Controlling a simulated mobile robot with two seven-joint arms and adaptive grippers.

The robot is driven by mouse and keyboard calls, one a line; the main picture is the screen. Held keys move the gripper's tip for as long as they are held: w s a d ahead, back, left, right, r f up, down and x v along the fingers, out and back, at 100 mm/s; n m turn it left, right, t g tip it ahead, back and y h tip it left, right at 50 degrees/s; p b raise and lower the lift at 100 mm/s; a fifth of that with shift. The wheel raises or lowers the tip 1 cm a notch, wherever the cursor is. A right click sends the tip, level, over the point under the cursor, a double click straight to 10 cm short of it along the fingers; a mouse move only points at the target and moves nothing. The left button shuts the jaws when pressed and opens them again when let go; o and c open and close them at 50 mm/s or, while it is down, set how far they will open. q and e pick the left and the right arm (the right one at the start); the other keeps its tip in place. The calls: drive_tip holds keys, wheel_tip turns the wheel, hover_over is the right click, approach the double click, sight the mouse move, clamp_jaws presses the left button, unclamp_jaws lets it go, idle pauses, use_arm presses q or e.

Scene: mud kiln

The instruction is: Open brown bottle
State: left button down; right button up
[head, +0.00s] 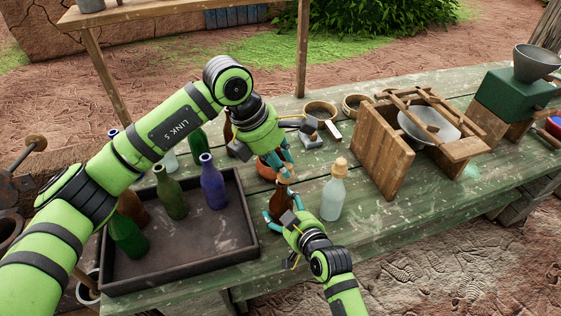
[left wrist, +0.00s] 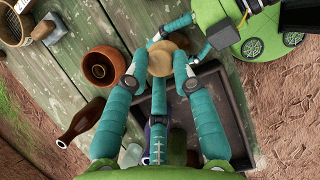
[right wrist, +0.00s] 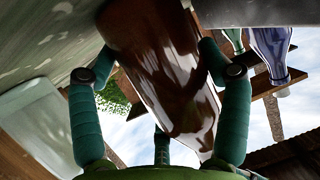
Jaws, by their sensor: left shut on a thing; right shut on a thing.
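The brown bottle (head: 283,200) stands on the green table just right of the dark tray. My right gripper (head: 279,219) is shut around its body from the front. In the right wrist view the brown glass (right wrist: 165,70) fills the space between the fingers. My left gripper (head: 285,175) comes down from above and is shut on the bottle's tan stopper. The round stopper (left wrist: 168,58) shows between the left fingertips in the left wrist view. I cannot tell whether the stopper is still seated in the neck, as the fingers hide that joint.
The dark tray (head: 188,246) holds several green, blue and brown bottles at left. A clear corked bottle (head: 333,190) stands close at right. A terracotta pot (left wrist: 103,66) is behind the grippers. A wooden stand (head: 383,150) with a bowl is further right.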

sight(291, 163)
use_arm(q)
drive_tip(key=shift+r, duration=0.1)
use_arm(e)
drive_tip(key=shift+s+f, duration=0.15)
drive_tip(key=shift+f, duration=0.2)
use_arm(q)
drive_tip(key=shift+w+r, duration=0.1)
drive_tip(key=shift+r, duration=1.8)
use_arm(e)
drive_tip(key=o, duration=1.7)
drive_tip(key=shift+r, duration=0.15)
drive_tip(key=shift+r, duration=0.1)
